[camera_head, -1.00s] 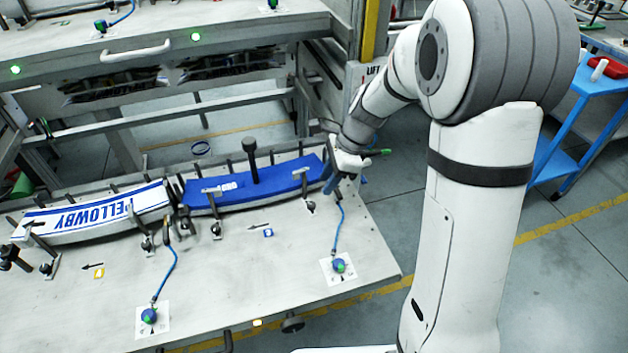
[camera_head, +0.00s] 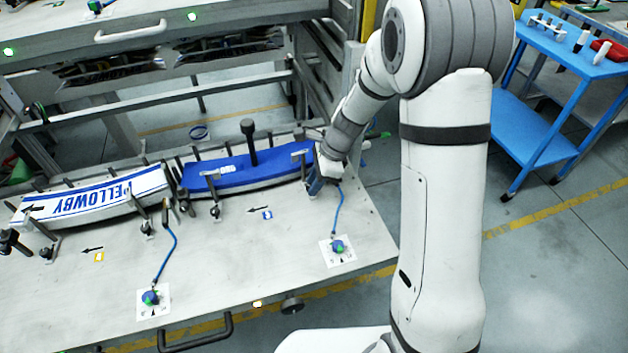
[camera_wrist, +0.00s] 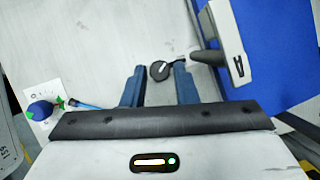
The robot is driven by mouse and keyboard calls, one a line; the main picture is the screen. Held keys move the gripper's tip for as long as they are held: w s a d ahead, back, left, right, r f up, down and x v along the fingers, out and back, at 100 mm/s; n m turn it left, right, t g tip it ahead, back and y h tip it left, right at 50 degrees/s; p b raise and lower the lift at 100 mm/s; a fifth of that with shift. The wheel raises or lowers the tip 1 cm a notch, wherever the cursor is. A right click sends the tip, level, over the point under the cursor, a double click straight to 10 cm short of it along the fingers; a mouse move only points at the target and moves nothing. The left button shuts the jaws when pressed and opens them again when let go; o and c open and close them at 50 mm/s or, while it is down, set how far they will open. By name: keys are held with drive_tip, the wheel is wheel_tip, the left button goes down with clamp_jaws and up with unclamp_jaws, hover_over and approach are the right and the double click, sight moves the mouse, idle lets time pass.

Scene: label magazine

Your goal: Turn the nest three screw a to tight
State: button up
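In the wrist view a round black screw knob (camera_wrist: 160,71) with a white line on top stands on the pale bench plate. My gripper (camera_wrist: 158,66) is open, with one blue finger on each side of the knob near the tips. The right finger lies very close to the knob; I cannot tell whether they touch. In the head view my gripper (camera_head: 316,184) is low at the right end of the blue curved nest (camera_head: 240,170), and it hides the knob there.
A grey clamp arm (camera_wrist: 222,40) over the blue piece stands close right of my fingers. A blue tethered plug (camera_head: 338,246) sits on a white tag in front. A white PELLOWBY label (camera_head: 90,198) lies in the left nest. A blue cart (camera_head: 570,45) stands right.

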clamp_jaws()
drive_tip(key=m+t+p, duration=0.1)
drive_tip(key=m, duration=0.2)
drive_tip(key=shift+s+r, duration=0.1)
drive_tip(key=shift+s, duration=0.05)
drive_tip(key=shift+s+m+t+p, duration=0.1)
drive_tip(key=shift+m+t+p, duration=0.45)
drive_tip(key=shift+m, duration=1.05)
drive_tip(key=shift+o, duration=0.5)
unclamp_jaws()
